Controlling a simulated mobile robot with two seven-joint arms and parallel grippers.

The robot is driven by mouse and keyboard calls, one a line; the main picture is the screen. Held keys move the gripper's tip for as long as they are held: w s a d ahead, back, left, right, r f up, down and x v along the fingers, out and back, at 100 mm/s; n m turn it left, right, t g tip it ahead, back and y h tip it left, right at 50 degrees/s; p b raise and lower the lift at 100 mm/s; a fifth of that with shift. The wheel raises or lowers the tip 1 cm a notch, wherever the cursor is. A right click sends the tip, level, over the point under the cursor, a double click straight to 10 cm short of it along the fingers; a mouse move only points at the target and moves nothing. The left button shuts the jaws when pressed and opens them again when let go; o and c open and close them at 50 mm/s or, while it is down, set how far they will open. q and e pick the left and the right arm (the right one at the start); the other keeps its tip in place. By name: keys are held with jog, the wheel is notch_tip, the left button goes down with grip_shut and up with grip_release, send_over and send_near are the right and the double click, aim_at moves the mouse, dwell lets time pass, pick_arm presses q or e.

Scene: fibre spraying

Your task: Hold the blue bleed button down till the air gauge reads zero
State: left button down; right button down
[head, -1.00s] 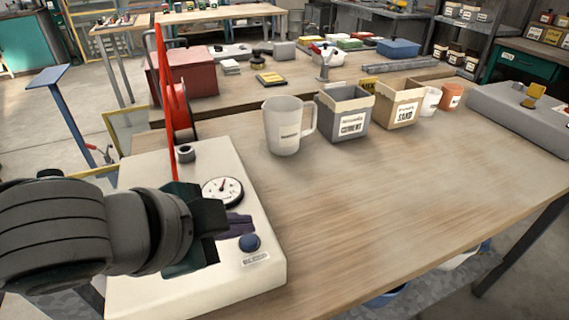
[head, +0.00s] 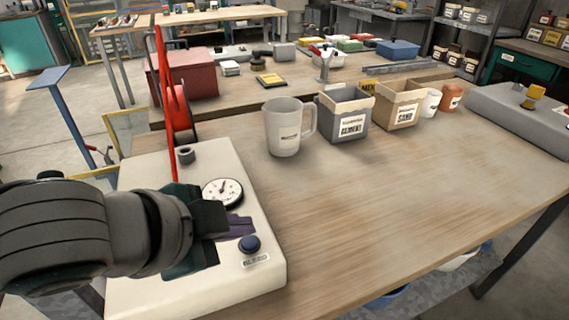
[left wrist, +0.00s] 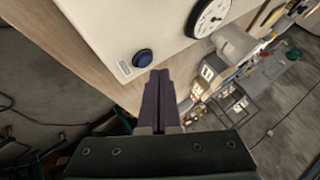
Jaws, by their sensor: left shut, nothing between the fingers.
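The blue bleed button (head: 249,244) sits on the pale panel box (head: 190,300), above a label that reads BLEED. The round white air gauge (head: 222,192) is on the same panel, behind the button; its dark needle points roughly upward in the head view, but its reading is too small to tell. My left gripper (head: 246,226) is shut and empty, its dark fingers low over the panel between gauge and button. In the left wrist view the button (left wrist: 142,58) lies just left of the shut fingertips (left wrist: 160,76), seemingly not under them. My right gripper is out of view.
A red lever (head: 164,90) rises behind the panel. A grey jug (head: 284,128), a cement box (head: 344,112) and a sand box (head: 398,104) stand along the table's back. The wooden table (head: 390,200) right of the panel is clear.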

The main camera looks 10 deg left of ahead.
pick_arm(q)
jog(key=shift+f, duration=0.1)
dwell(0.7)
jog(key=shift+f, duration=0.35)
jog(key=shift+f+b, duration=0.4)
jog(key=shift+f, duration=0.05)
dwell(0.6)
dwell(2.8)
jog(key=shift+r+p, duration=0.9)
jog(key=shift+p, duration=0.2)
notch_tip(320, 180, up, 5)
jog(key=p, duration=0.5)
